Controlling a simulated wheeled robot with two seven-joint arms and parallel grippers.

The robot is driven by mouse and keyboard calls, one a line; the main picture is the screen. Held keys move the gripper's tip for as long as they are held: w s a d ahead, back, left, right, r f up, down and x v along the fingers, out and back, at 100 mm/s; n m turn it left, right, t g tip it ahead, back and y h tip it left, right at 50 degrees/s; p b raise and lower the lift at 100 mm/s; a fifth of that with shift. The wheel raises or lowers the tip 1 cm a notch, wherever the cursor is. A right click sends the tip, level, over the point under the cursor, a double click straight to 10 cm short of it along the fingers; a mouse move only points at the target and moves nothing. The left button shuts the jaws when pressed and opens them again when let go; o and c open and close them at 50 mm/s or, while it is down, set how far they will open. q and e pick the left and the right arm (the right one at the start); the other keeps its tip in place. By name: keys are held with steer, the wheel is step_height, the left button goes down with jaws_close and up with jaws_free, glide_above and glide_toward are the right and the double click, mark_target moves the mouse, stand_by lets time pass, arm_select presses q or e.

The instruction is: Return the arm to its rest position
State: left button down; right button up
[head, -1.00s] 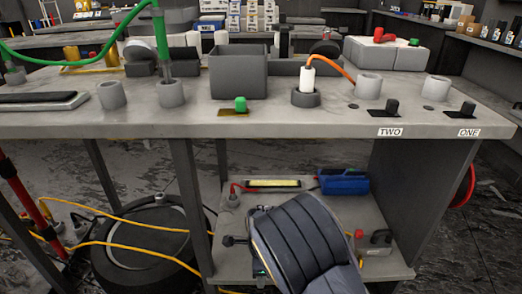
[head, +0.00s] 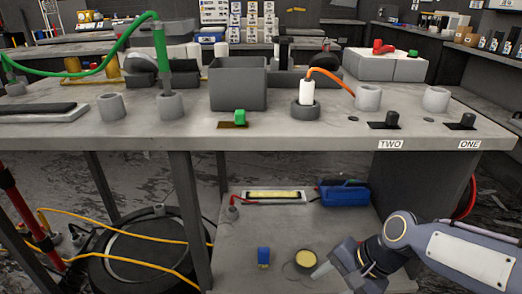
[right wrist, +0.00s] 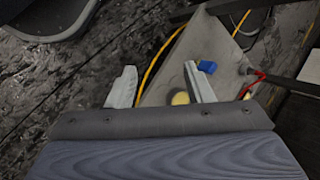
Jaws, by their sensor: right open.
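My right arm (head: 460,252) comes in from the lower right in the head view. Its gripper (head: 325,270) points left, over the lower shelf in the picture. In the right wrist view the two fingers of my right gripper (right wrist: 160,92) stand well apart with nothing between them but the floor and shelf edge behind. My left gripper is not in view.
The grey workbench (head: 300,132) holds cups, a grey bin (head: 237,83), a green hose (head: 160,45), a white plug (head: 306,92) and switches labelled TWO and ONE. On its lower shelf (head: 235,270) are a blue block (head: 263,256), a round yellow-topped item (head: 306,259) and a blue case (head: 343,193). Yellow cables (head: 150,259) cross the left floor.

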steer(key=s+d+r+n+t+h+p, duration=0.1)
steer(key=s+d+r+n+t, duration=0.1)
steer(key=s+d+n, duration=0.3)
steer(key=s+d+r+n+t+h+p, duration=0.1)
steer(key=s+r+n+t, duration=0.15)
steer(key=s, duration=0.45)
step_height(320, 180, up, 34)
steer(key=p, duration=3.4)
steer(key=shift+g, duration=0.35)
steer(key=shift+s, duration=0.1)
